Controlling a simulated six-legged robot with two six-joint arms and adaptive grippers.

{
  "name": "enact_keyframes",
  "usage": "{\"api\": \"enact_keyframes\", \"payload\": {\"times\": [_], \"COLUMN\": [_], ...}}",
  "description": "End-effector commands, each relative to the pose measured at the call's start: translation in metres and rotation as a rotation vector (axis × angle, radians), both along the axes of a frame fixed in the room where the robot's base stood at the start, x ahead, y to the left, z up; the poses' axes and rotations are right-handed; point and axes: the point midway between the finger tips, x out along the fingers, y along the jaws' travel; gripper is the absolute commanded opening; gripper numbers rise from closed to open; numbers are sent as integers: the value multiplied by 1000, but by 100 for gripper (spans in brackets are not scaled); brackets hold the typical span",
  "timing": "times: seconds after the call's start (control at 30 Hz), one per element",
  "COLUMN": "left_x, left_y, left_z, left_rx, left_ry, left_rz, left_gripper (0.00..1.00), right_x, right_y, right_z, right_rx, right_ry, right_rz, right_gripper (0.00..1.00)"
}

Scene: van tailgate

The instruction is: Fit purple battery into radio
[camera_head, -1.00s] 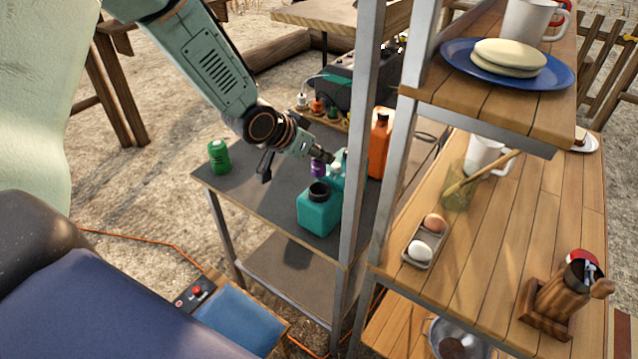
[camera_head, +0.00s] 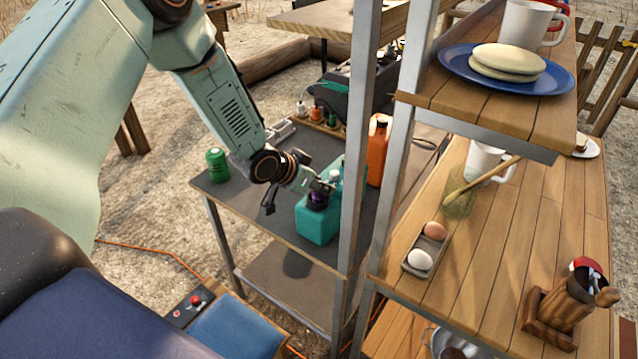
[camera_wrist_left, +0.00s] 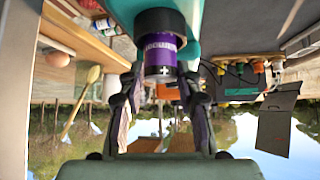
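I cannot make out the radio for sure; a dark grey boxy device (camera_head: 345,92) stands at the back of the bench. My right gripper is out of view.
A green can (camera_head: 217,164) stands at the left of the grey bench (camera_head: 245,200). Small bottles (camera_head: 317,114) and a light grey tray (camera_head: 280,131) are at the back. An orange bottle (camera_head: 379,150) and a metal post (camera_head: 359,140) stand right of the jug.

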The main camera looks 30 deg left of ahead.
Motion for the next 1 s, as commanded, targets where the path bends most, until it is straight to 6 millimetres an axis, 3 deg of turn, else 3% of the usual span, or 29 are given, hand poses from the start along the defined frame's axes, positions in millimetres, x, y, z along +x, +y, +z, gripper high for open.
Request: {"api": "enact_keyframes", "payload": {"times": [0.17,0.53,1.0], "left_x": [0,-2,-54], "left_y": [0,1,19], "left_z": [0,5,64], "left_rx": [0,-2,-5], "left_ry": [0,0,-1], "left_rz": [0,3,6], "left_gripper": [52,52,52], "right_x": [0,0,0], "right_y": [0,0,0], "right_z": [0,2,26], "right_rx": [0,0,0], "right_ry": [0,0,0], "right_rz": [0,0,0], "right_gripper": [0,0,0]}}
